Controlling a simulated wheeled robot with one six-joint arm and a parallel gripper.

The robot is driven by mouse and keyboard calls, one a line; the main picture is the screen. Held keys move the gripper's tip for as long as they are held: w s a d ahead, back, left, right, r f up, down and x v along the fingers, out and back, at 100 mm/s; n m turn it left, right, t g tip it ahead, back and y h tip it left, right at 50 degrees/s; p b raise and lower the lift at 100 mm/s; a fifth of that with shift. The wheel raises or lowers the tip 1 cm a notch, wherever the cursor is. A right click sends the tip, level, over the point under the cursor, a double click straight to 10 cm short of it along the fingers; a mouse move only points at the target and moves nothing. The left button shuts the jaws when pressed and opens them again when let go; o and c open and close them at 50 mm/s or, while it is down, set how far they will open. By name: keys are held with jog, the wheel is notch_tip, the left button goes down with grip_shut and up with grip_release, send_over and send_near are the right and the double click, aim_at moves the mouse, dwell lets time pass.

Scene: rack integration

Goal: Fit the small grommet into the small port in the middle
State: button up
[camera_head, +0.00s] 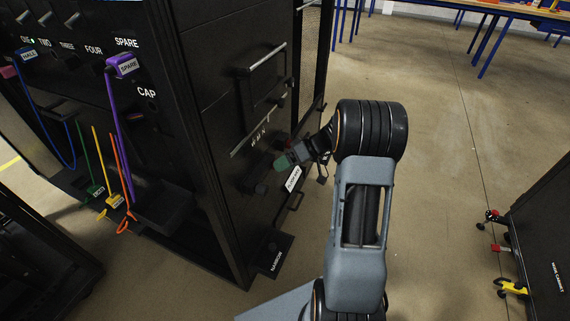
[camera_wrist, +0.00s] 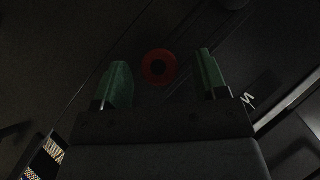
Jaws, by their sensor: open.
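My gripper (camera_head: 283,163) is at the dark cabinet's side panel in the head view, with one green fingertip showing. In the wrist view my gripper (camera_wrist: 160,83) is open, its green fingers well apart on either side of a red ring (camera_wrist: 147,68) with a dark centre. The ring looks like the small grommet, and neither finger touches it. I cannot tell whether it sits in a port or lies on the surface. A dark round shape (camera_wrist: 233,3) shows at the top edge of the wrist view; I cannot tell whether it is a port. The middle port is not clearly visible.
The black cabinet (camera_head: 205,150) has a handle (camera_head: 268,60) and a low ledge marked NARROW (camera_head: 278,262). Coloured cables (camera_head: 118,150) hang on its left face. Open floor (camera_head: 450,130) lies right of my arm, with another dark cabinet (camera_head: 545,240) at the right edge.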

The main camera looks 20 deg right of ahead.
jog(key=p+v, duration=0.2)
jog(key=v, duration=1.2)
jog(key=shift+a, duration=0.1)
notch_tip(320, 180, down, 4)
jog(key=s+m+g+h, duration=0.1)
jog(key=s+m+h, duration=0.15)
jog(key=m, duration=0.35)
jog(key=s+a+r+m+g+h+p, duration=0.25)
jog(key=s+a+r+h+p, duration=0.2)
jog(key=r+p, duration=0.25)
jog(key=s+a+r+n+t+h+p, duration=0.1)
jog(key=s+a+r+t+h+p, duration=0.1)
jog(key=s+a+r+p, duration=0.2)
jog(key=s+a+r+n+t+h+p, duration=0.2)
jog(key=s+a+r+p, duration=0.3)
jog(key=a+r+p, duration=0.5)
notch_tip(320, 180, up, 7)
jog(key=shift+r, duration=0.1)
